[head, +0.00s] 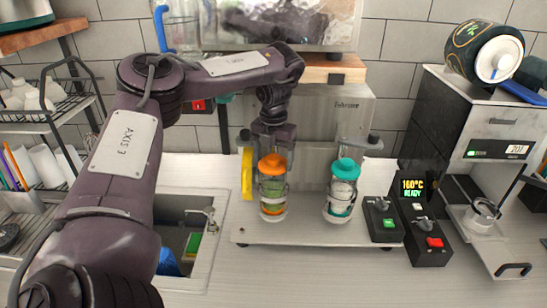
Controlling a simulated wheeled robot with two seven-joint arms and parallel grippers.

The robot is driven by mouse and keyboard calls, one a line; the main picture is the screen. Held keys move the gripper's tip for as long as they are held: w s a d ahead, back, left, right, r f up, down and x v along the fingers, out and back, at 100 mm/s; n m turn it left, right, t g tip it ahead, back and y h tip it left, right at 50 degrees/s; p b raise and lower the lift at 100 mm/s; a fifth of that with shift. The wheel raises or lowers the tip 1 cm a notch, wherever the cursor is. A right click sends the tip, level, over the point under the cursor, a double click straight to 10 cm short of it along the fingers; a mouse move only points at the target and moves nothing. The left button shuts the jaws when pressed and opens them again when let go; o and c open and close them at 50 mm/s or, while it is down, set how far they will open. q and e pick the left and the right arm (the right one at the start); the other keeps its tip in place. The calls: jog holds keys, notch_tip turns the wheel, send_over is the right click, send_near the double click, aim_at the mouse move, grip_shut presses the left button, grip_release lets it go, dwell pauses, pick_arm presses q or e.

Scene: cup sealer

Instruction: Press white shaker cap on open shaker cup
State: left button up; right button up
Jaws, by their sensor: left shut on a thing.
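A clear shaker cup (273,209) with orange and green contents stands upright on the sealer's pale base plate, with an orange cap (272,164) at its top. My left gripper (272,148) points straight down over it, shut at the orange cap; its fingertips are hard to make out. A second clear cup (341,204) with teal contents stands to the right, topped by a teal cap (346,169). I cannot make out a white cap or a cup that is clearly open. My right gripper is not in view.
The sealer (325,105) stands behind the cups. A yellow upright piece (247,172) is left of the orange-capped cup. Control boxes (424,231) and a coffee machine (490,150) are at right; a sink (187,235) is at left. The front counter is clear.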

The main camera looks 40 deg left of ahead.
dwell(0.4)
pick_arm(q)
jog(key=o, duration=1)
jog(key=shift+o, duration=0.2)
jog(key=shift+r, duration=0.1)
jog(key=shift+r, duration=3.4)
grip_shut()
